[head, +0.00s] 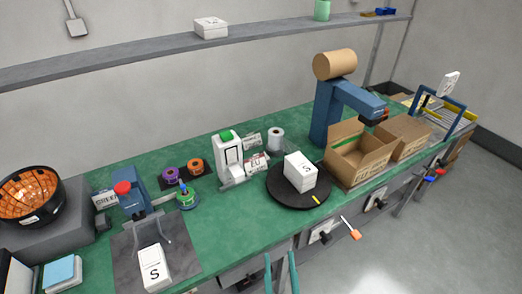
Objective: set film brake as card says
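Two teal bars at the bottom edge look like the fingers of my gripper (281,275). They stand apart with nothing seen between them, in front of the bench's front edge. No part is clearly marked as the film brake. A lever with an orange end (352,231) sticks out below the bench front. A small white card (449,84) stands above a blue frame (441,112) at the right end; its print is too small to read. A card lettered GREEN (105,198) is partly hidden at the left.
Red (440,171) and blue (429,179) handles stick out at the right. Grey floor there is clear.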

